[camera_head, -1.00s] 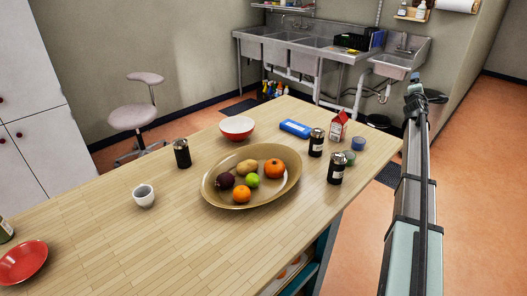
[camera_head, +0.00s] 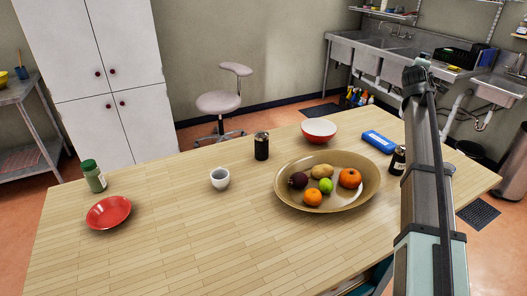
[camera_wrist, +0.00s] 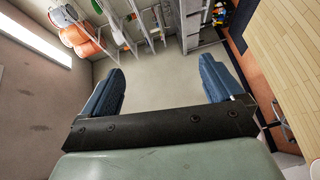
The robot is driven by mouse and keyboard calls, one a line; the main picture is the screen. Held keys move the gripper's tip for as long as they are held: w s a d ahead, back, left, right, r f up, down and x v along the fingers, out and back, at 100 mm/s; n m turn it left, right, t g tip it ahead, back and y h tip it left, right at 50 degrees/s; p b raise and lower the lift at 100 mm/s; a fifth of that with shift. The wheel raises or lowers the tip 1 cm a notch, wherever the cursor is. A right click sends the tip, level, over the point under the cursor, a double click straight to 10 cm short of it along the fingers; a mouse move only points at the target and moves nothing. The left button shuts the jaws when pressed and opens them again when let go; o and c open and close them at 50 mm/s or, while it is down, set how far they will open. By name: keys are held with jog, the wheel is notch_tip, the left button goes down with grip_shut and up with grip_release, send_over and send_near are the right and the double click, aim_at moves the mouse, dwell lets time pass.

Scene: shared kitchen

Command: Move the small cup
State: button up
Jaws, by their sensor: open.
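The small cup (camera_head: 219,180) is white outside with a dark grey inside. It stands upright on the wooden table (camera_head: 190,240), left of the fruit bowl and right of the red dish. In the wrist view my gripper (camera_wrist: 162,80) is open, its two blue fingers wide apart with nothing between them. That view faces a wall and shelving, with the table edge at the right; the cup is not in it. In the head view my arm rises at the right, away from the cup, and the fingers cannot be made out.
A tan bowl of fruit (camera_head: 290,201) stands right of the cup. A black canister (camera_head: 261,146), a red-and-white bowl (camera_head: 319,130) and a blue case (camera_head: 379,142) stand behind. A red dish (camera_head: 108,212) and green bottle (camera_head: 93,176) are left. The table's front is clear.

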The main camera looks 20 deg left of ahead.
jog(key=s+a+f+m+g+y, duration=0.1)
jog(key=s+a+f+g, duration=0.15)
jog(key=a, duration=0.65)
jog(key=s+a+f+m+g+y, duration=0.1)
jog(key=s+a+f+y, duration=0.2)
jog(key=a, duration=0.6)
jog(key=m+g+y, duration=0.2)
jog(key=g+y, duration=0.1)
jog(key=g, duration=0.7)
send_near(219, 177)
jog(key=s+d+v, duration=0.1)
jog(key=v, duration=0.4)
jog(key=shift+w+a, duration=0.2)
jog(key=shift+f, duration=0.1)
jog(key=x, duration=1.3)
jog(key=shift+a+f, duration=0.25)
jog(key=shift+f, duration=0.05)
